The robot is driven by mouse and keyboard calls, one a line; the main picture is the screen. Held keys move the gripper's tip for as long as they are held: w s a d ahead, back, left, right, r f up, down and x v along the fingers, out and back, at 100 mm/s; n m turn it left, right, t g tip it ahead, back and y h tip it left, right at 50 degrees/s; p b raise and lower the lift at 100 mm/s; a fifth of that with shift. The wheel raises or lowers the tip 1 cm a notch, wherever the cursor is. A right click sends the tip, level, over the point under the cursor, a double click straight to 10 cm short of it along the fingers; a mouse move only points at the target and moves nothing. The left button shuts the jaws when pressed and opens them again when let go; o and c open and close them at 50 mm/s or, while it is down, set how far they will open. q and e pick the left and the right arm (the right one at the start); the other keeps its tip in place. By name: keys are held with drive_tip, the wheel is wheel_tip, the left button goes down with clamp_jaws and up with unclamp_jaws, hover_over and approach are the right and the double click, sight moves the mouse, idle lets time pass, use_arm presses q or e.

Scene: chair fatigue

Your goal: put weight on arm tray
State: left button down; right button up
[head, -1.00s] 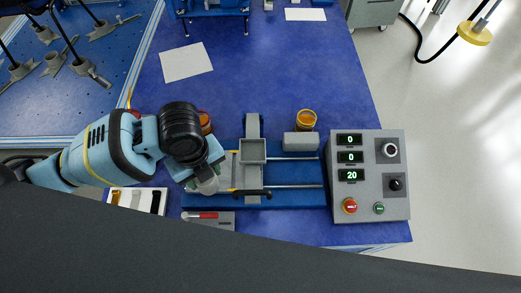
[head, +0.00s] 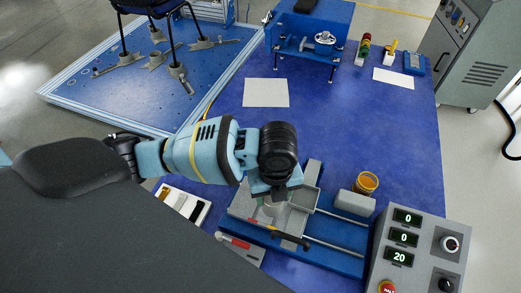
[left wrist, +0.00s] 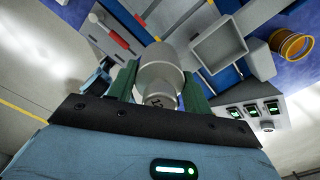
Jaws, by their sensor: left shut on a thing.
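My left gripper (left wrist: 160,88) is shut on a grey cylindrical weight (left wrist: 158,68), its green fingers on both sides of it. In the head view the left gripper (head: 272,200) is over the blue fixture, and the weight (head: 271,209) shows pale below it. The arm tray (left wrist: 218,46) is a grey, square, open box; it looks empty in the left wrist view and lies up and right of the weight. In the head view the tray (head: 303,198) is just right of the gripper, partly hidden by it. My right gripper is not in view.
A control box (head: 420,250) with lit displays stands right of the fixture. An orange jar (head: 365,184) stands behind a grey block (head: 353,203). A tray of small parts (head: 183,203) lies to the left. The blue table behind is mostly clear, with a white sheet (head: 266,93).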

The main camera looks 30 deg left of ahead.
use_arm(q)
drive_tip(key=w+d+b, duration=0.1)
drive_tip(key=w+d, duration=0.3)
drive_tip(key=w, duration=0.4)
drive_tip(key=shift+w+d+f, duration=0.3)
drive_tip(key=shift+w+d, duration=0.05)
drive_tip(key=shift+d, duration=0.05)
drive_tip(key=f, duration=0.1)
drive_tip(key=f+b, duration=0.1)
drive_tip(key=f, duration=0.1)
drive_tip(key=shift+w+d+f, duration=0.15)
drive_tip(key=shift+w+f, duration=0.05)
drive_tip(key=shift+w, duration=0.15)
drive_tip(key=shift+f, duration=0.1)
drive_tip(key=shift+f, duration=0.1)
drive_tip(key=c, duration=0.8)
unclamp_jaws()
drive_tip(key=shift+s+f, duration=0.1)
drive_tip(key=shift+f, duration=0.05)
drive_tip(key=shift+o, duration=0.8)
